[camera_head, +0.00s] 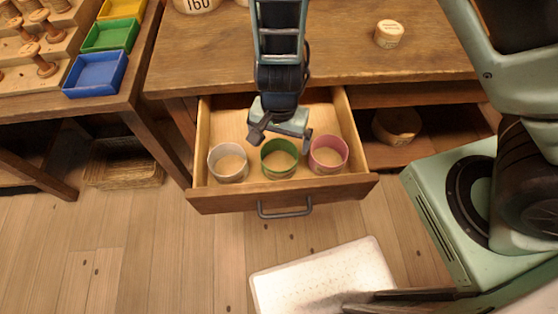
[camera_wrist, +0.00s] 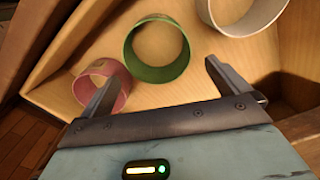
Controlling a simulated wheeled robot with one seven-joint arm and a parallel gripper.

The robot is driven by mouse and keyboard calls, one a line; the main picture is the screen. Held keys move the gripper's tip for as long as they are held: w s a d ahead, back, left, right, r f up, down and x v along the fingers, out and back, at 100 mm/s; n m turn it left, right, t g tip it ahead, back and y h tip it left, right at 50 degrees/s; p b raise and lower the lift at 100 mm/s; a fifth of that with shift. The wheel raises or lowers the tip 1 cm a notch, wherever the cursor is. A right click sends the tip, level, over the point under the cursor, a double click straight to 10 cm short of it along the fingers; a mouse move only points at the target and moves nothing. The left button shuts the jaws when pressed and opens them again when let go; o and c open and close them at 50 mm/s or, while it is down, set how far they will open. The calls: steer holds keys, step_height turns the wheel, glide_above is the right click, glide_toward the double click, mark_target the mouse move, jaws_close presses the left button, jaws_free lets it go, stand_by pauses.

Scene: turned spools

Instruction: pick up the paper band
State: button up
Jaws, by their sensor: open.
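Three round bands stand in a row in the open drawer: a whitish one (camera_head: 228,180) at left, a green one (camera_head: 279,145) in the middle and a pink one (camera_head: 328,142) at right. Which of them is the paper band I cannot tell for sure. My gripper (camera_head: 282,136) is open and empty, just behind and above the green band. In the wrist view the green band (camera_wrist: 160,74) lies ahead, between the spread fingers (camera_wrist: 160,76). The pink band (camera_wrist: 88,72) is partly hidden by the left finger, and the whitish band (camera_wrist: 250,27) is cut by the top edge.
The wooden drawer (camera_head: 225,200) has low walls close around the bands. The tabletop (camera_head: 340,60) above it carries a small pale spool (camera_head: 389,34). Blue (camera_head: 96,74), green (camera_head: 110,36) and yellow trays stand at left. A white perforated board (camera_head: 325,275) lies in front.

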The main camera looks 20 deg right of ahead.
steer(key=f, duration=0.2)
steer(key=f+b, duration=0.1)
steer(key=f, duration=0.1)
steer(key=f+b, duration=0.1)
steer(key=shift+s+f, duration=0.25)
steer(key=shift+f, duration=0.15)
